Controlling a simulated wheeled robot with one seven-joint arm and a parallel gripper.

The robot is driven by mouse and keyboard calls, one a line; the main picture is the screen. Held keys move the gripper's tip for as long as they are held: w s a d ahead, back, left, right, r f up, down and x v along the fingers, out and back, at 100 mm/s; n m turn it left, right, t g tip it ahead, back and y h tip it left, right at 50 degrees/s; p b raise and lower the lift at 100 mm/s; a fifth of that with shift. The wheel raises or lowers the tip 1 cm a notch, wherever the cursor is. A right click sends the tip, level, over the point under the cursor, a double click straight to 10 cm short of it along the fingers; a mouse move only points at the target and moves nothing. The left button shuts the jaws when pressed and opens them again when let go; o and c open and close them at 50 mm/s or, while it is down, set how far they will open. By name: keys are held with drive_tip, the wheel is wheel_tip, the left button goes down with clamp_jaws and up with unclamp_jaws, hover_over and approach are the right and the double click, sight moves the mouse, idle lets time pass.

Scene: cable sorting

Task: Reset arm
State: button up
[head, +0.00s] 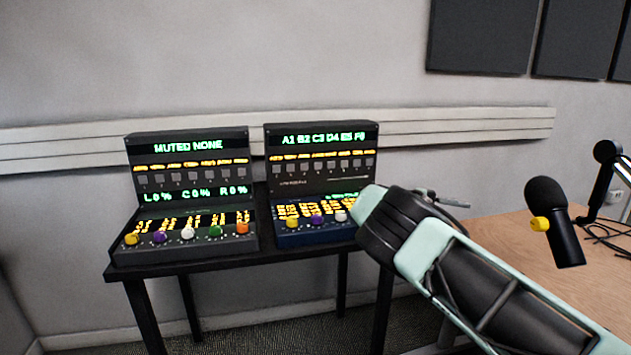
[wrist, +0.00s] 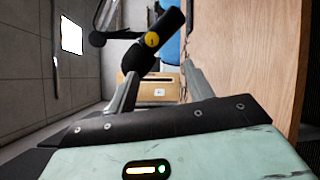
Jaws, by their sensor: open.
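My arm reaches in from the lower right of the head view. My gripper (head: 452,199) shows there only in part, behind the pale green wrist, with thin dark fingers pointing right. In the wrist view my gripper (wrist: 163,88) has its two fingers apart, with nothing held between them. A black microphone (head: 556,222) with a yellow knob is to the right of my gripper in the head view, apart from it. The microphone (wrist: 155,45) also shows beyond the fingertips in the wrist view.
Two dark consoles, a left one (head: 188,190) and a right one (head: 318,180), stand on a black table (head: 180,266). My arm overlaps the right console's edge in the picture. A wooden desk (head: 510,245) with a microphone arm (head: 601,185) and cables (head: 606,236) is at the right.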

drive_tip(key=s+a+f+n+t+y+p, duration=0.1)
drive_tip(key=s+a+n+t+y, duration=0.35)
drive_tip(key=s+a+y, duration=1)
drive_tip(key=s+a+r+n+t, duration=0.1)
drive_tip(key=s+a, duration=0.2)
drive_tip(key=s, duration=0.5)
drive_tip(key=s+a+r+n+y, duration=0.1)
drive_tip(key=s+a, duration=0.3)
drive_tip(key=s, duration=0.5)
drive_tip(key=s+a+r+n+t+y+p, duration=0.1)
drive_tip(key=s+a+r+n, duration=0.1)
drive_tip(key=s, duration=0.7)
drive_tip(key=shift+a+n+t, duration=0.35)
drive_tip(key=shift+a+n, duration=0.1)
drive_tip(key=shift+a, duration=0.5)
